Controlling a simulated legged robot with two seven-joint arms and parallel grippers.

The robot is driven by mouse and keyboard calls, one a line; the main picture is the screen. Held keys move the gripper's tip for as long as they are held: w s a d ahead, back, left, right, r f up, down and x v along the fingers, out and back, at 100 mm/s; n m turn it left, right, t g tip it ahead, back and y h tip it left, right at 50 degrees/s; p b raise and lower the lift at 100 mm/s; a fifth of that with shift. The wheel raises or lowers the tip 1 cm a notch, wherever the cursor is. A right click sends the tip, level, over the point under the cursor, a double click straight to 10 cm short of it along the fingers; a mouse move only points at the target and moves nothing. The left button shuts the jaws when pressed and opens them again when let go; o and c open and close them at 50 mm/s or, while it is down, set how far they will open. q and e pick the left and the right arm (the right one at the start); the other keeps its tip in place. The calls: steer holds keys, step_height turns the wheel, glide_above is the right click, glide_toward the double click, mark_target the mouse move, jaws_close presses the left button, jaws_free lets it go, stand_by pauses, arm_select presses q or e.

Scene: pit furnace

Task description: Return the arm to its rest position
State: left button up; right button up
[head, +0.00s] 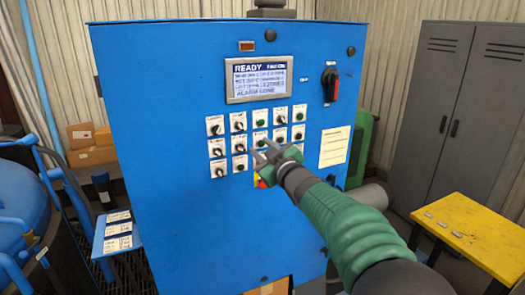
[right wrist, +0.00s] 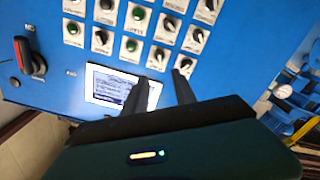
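My right arm (head: 345,225) reaches in from the lower right, in a green ribbed sleeve. Its gripper (head: 264,150) is in front of the lower rows of switches on the blue control cabinet (head: 150,130). In the right wrist view the gripper (right wrist: 160,82) has two dark fingers standing apart, with nothing between them. The switches (right wrist: 130,46) show beyond the fingertips, and I see no contact. My left gripper is not in view.
The cabinet carries a lit display (head: 259,79) reading READY and a red-handled rotary switch (head: 331,86). A yellow table (head: 470,232) and grey lockers (head: 455,110) stand at right. Blue pipes and a round vessel (head: 25,215) are at left.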

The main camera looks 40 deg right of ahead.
steer(key=s+a+f+m+g, duration=0.1)
steer(key=s+a+f+g, duration=0.1)
steer(key=a+f, duration=0.35)
steer(key=s+a+f+m+g+y, duration=0.1)
steer(key=s+a+f+g, duration=0.15)
steer(key=f, duration=0.65)
steer(key=s+a+f+m+g, duration=0.1)
steer(key=a+f+g, duration=0.15)
steer(key=f, duration=0.45)
steer(key=s+a+f+g+y, duration=0.1)
steer(key=s+a+f+g, duration=0.3)
steer(key=s+a+f, duration=0.3)
steer(key=s+a+f+g+y, duration=0.1)
steer(key=s+a+f+g, duration=0.3)
steer(key=s, duration=1)
steer(key=a+f, duration=0.3)
steer(key=f, duration=0.2)
steer(key=shift+s+f+m+y, duration=0.25)
steer(key=shift+s+m+y, duration=0.1)
steer(key=shift+m+y, duration=0.05)
